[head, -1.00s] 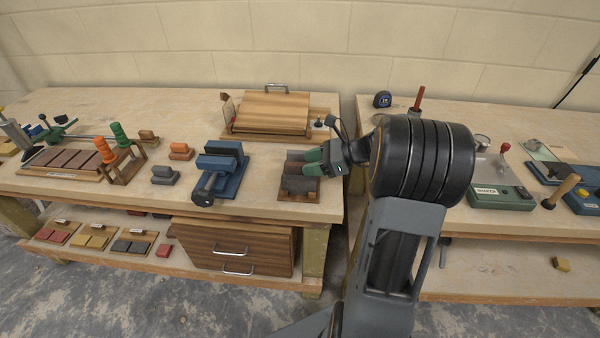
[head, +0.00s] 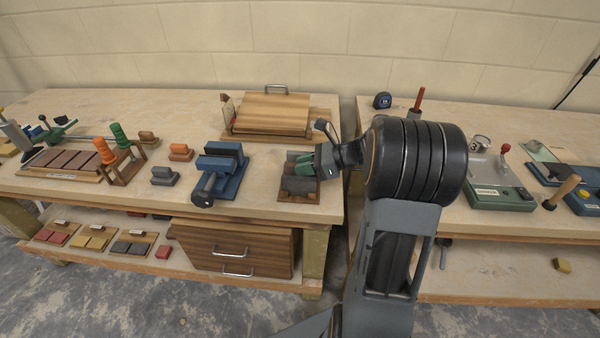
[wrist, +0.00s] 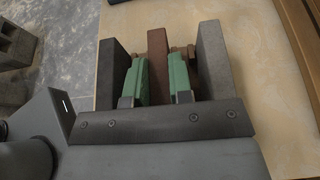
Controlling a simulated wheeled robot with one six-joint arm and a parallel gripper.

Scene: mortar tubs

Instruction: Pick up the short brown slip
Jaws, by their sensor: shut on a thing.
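The brown slip (wrist: 158,62) stands upright between the two green fingers of my gripper (wrist: 159,85) in the wrist view. The fingers are shut on it, one at each side. In the head view my gripper (head: 307,169) is down at the holder (head: 298,186), which has a wooden base near the right end of the left bench. The slip is mostly hidden there by the fingers and the grey wall. I cannot tell whether its lower end still rests in the holder.
A blue clamp-like tool (head: 219,172) stands left of the holder. A wooden box with a handle (head: 270,112) stands behind it. Small grey and orange blocks (head: 181,152) lie farther left. A gap separates this bench from the right bench (head: 500,222).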

